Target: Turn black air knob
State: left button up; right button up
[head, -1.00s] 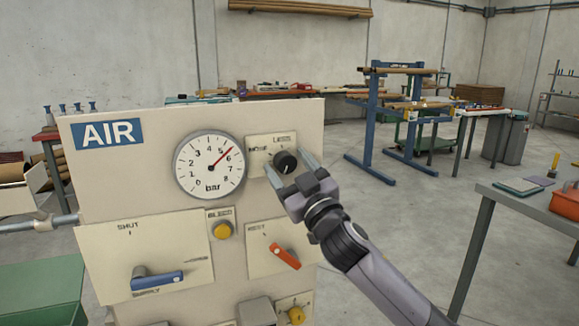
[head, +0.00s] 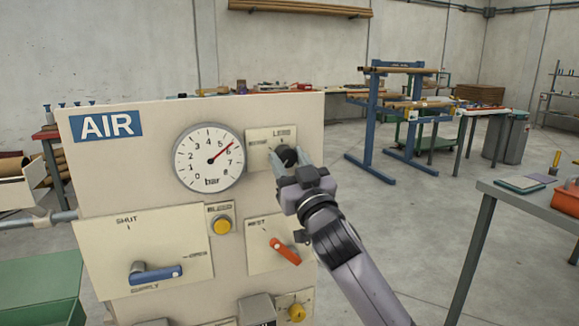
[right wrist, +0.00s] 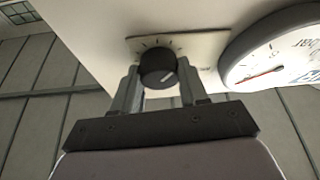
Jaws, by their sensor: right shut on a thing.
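The black air knob (head: 288,156) sits on a small cream plate at the upper right of the AIR panel (head: 90,180). It also shows in the right wrist view (right wrist: 158,66), with a pale pointer line on its face. My right gripper (head: 284,160) is shut on the knob, one finger on each side of it. The fingers (right wrist: 160,85) also show in the right wrist view. The round bar gauge (head: 209,158) is left of the knob, its red needle pointing to the upper right, near 6. My left gripper is not in view.
Below are a blue supply lever (head: 155,274), a yellow bleed button (head: 222,226) and an orange lever (head: 285,251), close under my right gripper. A grey-legged table (head: 530,205) stands at the right. Bare floor lies between it and the panel.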

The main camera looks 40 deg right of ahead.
jog(key=shift+m+h, duration=0.4)
jog(key=shift+m, duration=0.6)
jog(key=o, duration=1.1)
jog(key=shift+c, duration=0.2)
jog(key=shift+s+a+f, duration=0.2)
jog(key=shift+s+f, duration=0.1)
jog(key=shift+s, duration=0.2)
jog(key=b+v, duration=0.1)
jog(key=v, duration=0.5)
